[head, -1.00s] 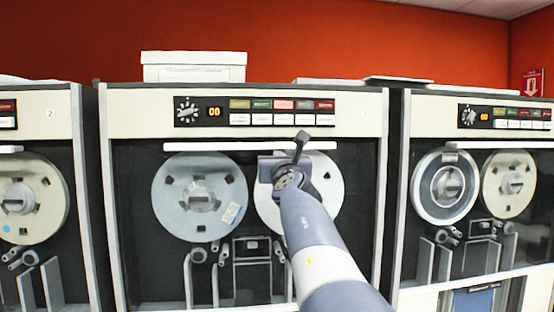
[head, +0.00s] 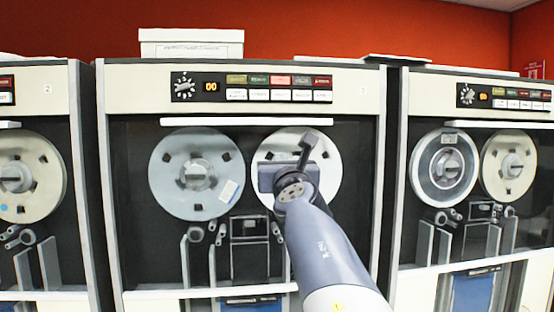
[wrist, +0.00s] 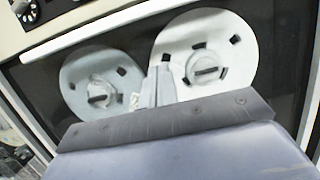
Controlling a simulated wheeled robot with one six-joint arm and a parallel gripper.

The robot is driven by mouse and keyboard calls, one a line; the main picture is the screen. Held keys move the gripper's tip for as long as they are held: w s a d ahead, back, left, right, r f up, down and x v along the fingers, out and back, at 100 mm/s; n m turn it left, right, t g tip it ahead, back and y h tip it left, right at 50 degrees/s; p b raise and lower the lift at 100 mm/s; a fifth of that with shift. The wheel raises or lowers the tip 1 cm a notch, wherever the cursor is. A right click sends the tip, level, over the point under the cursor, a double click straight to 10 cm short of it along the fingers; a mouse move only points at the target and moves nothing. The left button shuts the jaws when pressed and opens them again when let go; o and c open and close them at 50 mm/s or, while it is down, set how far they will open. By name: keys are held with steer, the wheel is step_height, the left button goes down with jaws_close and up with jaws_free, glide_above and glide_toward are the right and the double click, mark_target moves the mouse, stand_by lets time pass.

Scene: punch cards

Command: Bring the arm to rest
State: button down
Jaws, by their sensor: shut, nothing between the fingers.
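My gripper (head: 309,141) is raised in front of the right-hand reel of the middle tape cabinet in the head view, at the end of my grey and white arm. In the wrist view its fingers (wrist: 158,84) are together and empty, in front of the two reels. The left reel (head: 197,174) carries a small label and is unobstructed. The right reel (head: 325,170) is partly hidden behind my gripper and wrist. I cannot tell how far my gripper is from the cabinet front.
The middle cabinet has a control panel (head: 251,88) with a dial and buttons. A white box (head: 191,43) sits on top. Other tape cabinets stand close on the left (head: 50,80) and right (head: 440,92). A red wall (head: 330,25) is behind.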

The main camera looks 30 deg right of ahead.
steer(key=shift+s+a+f, duration=0.2)
steer(key=shift+s+a, duration=0.05)
steer(key=shift+s, duration=0.4)
steer(key=p, duration=0.5)
glide_toward(276, 130)
steer(key=w+r, duration=0.1)
steer(key=w, duration=0.2)
steer(key=shift+w+d+r+p, duration=0.2)
steer(key=shift+r+p, duration=0.1)
steer(key=shift+r, duration=0.45)
